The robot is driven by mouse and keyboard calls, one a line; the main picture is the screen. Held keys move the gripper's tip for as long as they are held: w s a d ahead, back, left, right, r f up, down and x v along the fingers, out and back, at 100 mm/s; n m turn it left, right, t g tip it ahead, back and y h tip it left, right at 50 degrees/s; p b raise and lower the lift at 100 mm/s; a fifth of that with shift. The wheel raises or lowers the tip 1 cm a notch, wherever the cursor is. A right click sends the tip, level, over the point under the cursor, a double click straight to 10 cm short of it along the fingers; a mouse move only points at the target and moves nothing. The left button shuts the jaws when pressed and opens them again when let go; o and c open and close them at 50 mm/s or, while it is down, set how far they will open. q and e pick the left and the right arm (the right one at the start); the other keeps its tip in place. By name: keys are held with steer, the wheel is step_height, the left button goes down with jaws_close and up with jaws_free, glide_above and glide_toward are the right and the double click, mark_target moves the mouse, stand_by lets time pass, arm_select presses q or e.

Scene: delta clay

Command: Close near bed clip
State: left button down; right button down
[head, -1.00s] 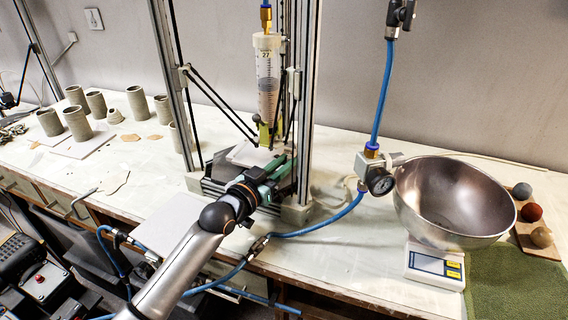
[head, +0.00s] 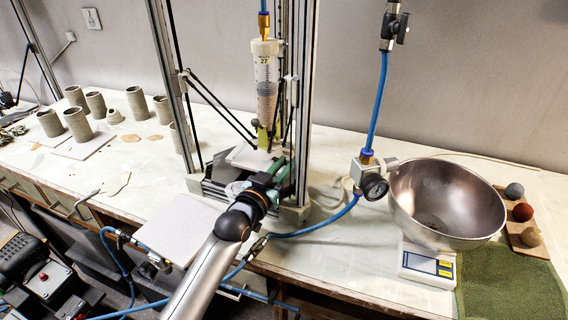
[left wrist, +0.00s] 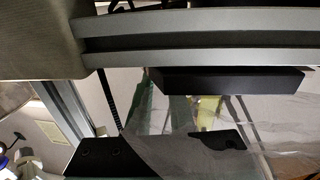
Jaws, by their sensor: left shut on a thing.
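My left gripper (head: 276,171), with teal fingers, is at the near right part of the clay printer's bed, low between the metal uprights. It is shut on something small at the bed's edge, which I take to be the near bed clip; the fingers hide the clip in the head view. The pale print bed (head: 248,157) lies under the clay syringe (head: 265,80). The left wrist view shows a close, cluttered view with a metal rail (left wrist: 200,40) and a dark block (left wrist: 230,80); I cannot make out the clip there. My right gripper is not in view.
Printer uprights (head: 170,75) stand close around the arm. A steel bowl (head: 447,198) sits on a scale (head: 427,264). Clay cylinders (head: 78,125) stand at left. A white board (head: 182,230) lies in front.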

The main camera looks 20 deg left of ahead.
arm_select(q)
steer(key=shift+r, duration=0.1)
steer(key=c, duration=0.8)
jaws_free()
steer(key=shift+s, duration=0.1)
steer(key=s, duration=0.4)
steer(key=s+a, duration=0.1)
steer(key=s, duration=0.3)
steer(key=s+a, duration=0.1)
steer(key=s, duration=0.3)
steer(key=shift+s, duration=0.1)
steer(key=shift+c, duration=0.2)
